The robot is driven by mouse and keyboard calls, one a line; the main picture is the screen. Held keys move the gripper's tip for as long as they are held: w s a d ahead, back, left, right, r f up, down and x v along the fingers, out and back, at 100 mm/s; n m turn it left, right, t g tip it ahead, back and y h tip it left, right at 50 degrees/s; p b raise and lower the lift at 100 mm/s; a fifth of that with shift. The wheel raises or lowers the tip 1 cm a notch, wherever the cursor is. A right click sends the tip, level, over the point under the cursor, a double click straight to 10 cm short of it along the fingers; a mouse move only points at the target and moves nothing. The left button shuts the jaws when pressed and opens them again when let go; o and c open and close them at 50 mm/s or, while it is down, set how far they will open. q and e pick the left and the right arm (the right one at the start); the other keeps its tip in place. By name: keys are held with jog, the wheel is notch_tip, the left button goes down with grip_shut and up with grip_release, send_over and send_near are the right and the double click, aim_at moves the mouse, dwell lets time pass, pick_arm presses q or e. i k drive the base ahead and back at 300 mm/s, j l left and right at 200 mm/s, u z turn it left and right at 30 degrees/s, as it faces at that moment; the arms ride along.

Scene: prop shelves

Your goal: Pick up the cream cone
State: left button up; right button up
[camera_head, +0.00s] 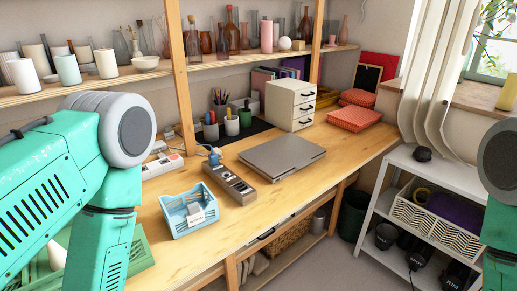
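I cannot make out a clear cone shape in the head view. A cream object (57,256) stands at the lower left by a green crate (140,252), partly hidden behind my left arm, so its full shape cannot be told. Several cream and white cylinder-like pieces, such as a white one (25,78), stand on the upper left shelf (115,78). My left arm covers the left side of the view and my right arm shows at the right edge. Neither gripper is in view.
A wooden desk (180,255) holds a blue basket (203,222), a grey device (229,182), a laptop (283,156), pen cups and white drawers (290,103). Wooden posts (180,75) rise from the desk. A white rack (455,173) stands at the right. The desk's front strip is bare.

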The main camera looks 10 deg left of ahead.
aim_at(57, 254)
jog(key=u, duration=1.8)
